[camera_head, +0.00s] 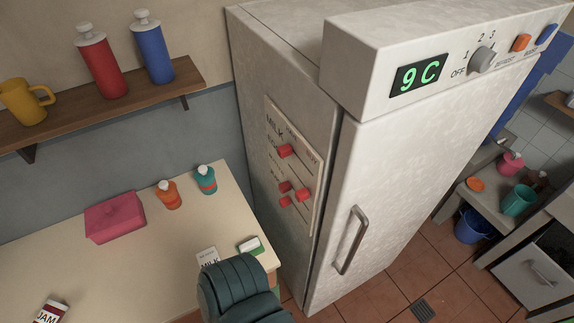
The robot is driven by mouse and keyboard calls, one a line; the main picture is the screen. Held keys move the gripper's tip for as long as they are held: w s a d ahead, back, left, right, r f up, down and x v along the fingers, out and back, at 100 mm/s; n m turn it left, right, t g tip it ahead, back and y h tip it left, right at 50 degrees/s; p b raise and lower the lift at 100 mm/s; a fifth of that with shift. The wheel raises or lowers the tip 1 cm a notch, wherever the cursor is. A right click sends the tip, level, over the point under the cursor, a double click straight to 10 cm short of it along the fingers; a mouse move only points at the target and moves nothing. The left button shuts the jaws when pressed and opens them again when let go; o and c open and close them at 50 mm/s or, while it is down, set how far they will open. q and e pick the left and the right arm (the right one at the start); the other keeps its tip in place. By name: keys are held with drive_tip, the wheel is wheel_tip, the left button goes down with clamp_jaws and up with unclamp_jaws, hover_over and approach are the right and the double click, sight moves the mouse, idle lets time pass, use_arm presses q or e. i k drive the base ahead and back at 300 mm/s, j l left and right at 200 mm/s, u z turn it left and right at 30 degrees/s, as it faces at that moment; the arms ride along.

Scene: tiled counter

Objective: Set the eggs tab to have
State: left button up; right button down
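A pale list board (312,190) is mounted on the left side of the fridge. It has a large "MILK" heading and small column headings at the top, and the row labels are too small to read. Several red tabs sit on it: an upper tab (285,150), a tab lower down (284,187), one farther right (303,194) and the lowest (285,202). I cannot tell which is the eggs tab. Neither of my grippers can be made out in the head view.
The fridge (390,170) reads 9C. A dark teal ribbed shape (240,290) stands at the bottom, in front of the counter's right end. The counter (120,280) holds a pink box (115,217), two bottles, a milk carton (208,257) and a jam box (50,312). A shelf (110,107) hangs above.

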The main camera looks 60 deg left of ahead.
sight(303, 195)
drive_tip(key=k+l+u, duration=0.1)
drive_tip(key=u, duration=1.85)
drive_tip(key=k+z, duration=0.2)
drive_tip(key=i+j, duration=0.05)
